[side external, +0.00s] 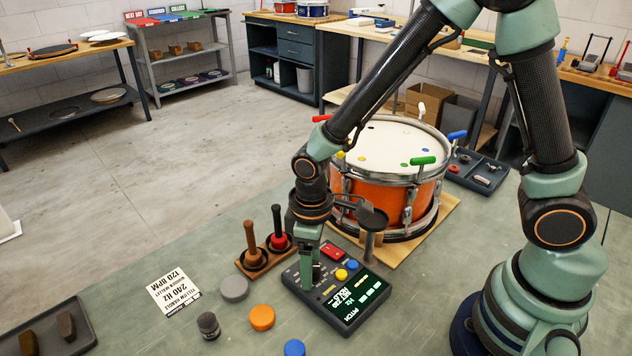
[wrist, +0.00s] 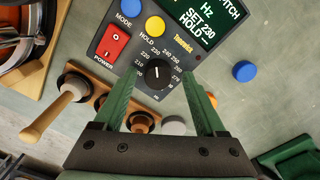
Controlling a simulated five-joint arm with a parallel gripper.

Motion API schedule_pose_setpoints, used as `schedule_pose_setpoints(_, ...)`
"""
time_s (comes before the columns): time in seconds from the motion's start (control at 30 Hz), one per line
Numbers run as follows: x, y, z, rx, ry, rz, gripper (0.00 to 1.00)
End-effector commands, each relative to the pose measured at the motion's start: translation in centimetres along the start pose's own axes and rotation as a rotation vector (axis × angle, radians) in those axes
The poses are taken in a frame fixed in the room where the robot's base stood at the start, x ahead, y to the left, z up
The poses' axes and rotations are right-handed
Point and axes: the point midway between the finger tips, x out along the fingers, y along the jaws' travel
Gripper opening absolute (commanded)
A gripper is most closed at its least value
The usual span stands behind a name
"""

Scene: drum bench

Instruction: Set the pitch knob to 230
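The black pitch knob (wrist: 157,74) sits on the dark control box (side external: 357,314), inside a printed dial with marks such as 220, 230, 240 and 250. Its white pointer shows, but I cannot read its exact mark. The box's screen (wrist: 200,20) reads Hz, SET 230 and HOLD. My gripper (wrist: 160,76) is open, pointing down over the knob with one green finger on each side and visible gaps. In the side view my gripper (side external: 309,284) is at the knob and partly hides it.
On the box are a red power switch (wrist: 113,42), a blue mode button (wrist: 131,8) and a yellow hold button (wrist: 155,26). Mallets in a wooden stand (side external: 254,267), an orange drum (side external: 373,195) and loose coloured discs surround it.

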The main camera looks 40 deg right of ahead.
Motion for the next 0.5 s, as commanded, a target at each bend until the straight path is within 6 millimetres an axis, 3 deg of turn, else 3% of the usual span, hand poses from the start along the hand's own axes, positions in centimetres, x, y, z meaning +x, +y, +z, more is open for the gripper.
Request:
schedule_pose_setpoints(0.27, -0.8, 0.1, 0.0, 0.003, -0.001, 0.000, 0.73)
schedule_pose_setpoints(0.5, -4.7, 0.1, -0.1, 0.002, 0.004, 0.001, 0.73)
